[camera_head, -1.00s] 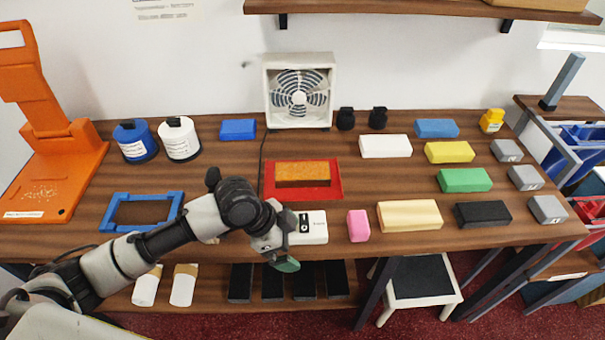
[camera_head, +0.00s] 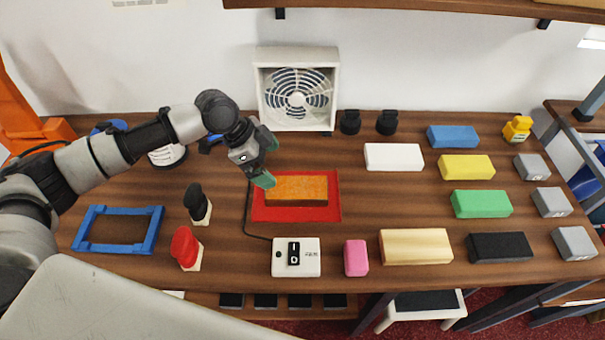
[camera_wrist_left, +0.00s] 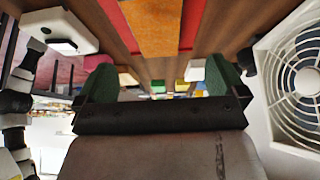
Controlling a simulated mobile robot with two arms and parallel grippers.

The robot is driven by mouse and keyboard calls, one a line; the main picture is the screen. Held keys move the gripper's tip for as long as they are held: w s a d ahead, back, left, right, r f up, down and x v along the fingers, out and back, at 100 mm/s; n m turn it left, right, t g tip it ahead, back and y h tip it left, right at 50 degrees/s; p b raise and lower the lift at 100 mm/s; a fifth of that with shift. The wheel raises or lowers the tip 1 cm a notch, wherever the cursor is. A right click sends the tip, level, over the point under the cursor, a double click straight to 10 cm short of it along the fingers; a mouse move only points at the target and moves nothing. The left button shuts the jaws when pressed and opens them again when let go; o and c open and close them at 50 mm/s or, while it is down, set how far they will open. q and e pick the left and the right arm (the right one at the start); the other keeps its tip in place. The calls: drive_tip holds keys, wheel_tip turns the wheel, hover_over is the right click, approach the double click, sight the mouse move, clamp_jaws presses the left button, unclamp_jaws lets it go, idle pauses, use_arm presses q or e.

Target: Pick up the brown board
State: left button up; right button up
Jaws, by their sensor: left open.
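The brown board (camera_head: 296,187), orange-brown on top with a darker front side, lies flat on a red mat (camera_head: 331,213) in the middle of the counter. My left gripper (camera_head: 267,160) has green fingertips. It is open and empty, just behind and left of the board, with one fingertip close to the board's back left corner. I cannot tell if it touches. In the left wrist view the board (camera_wrist_left: 152,28) shows at the top, beyond the open left gripper (camera_wrist_left: 160,78). My right gripper is not in view.
A fan (camera_head: 297,90) stands behind the mat. A switch box (camera_head: 296,257) is in front, its cable running left of the mat. Black (camera_head: 197,203) and red-topped (camera_head: 186,248) stamps and a blue frame (camera_head: 117,230) are left. Coloured blocks (camera_head: 481,204) fill the right.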

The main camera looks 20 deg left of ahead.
sight(296, 187)
use_arm(q)
drive_tip(key=x, duration=0.5)
drive_tip(key=shift+s+d+p, duration=0.1)
drive_tip(key=shift+s+p, duration=0.15)
drive_tip(key=shift+p, duration=0.1)
drive_tip(key=shift+d+f, duration=0.2)
drive_tip(key=shift+d, duration=0.05)
drive_tip(key=p+x, duration=0.1)
drive_tip(key=x, duration=0.2)
drive_tip(key=shift+w+d+f+p, duration=0.15)
drive_tip(key=shift+d+f+p, duration=0.05)
drive_tip(key=shift+d+p, duration=0.1)
drive_tip(key=shift+d+f, duration=0.25)
drive_tip(key=shift+f, duration=0.2)
drive_tip(key=shift+c, duration=0.8)
drive_tip(key=shift+w, duration=0.1)
drive_tip(key=c, duration=0.8)
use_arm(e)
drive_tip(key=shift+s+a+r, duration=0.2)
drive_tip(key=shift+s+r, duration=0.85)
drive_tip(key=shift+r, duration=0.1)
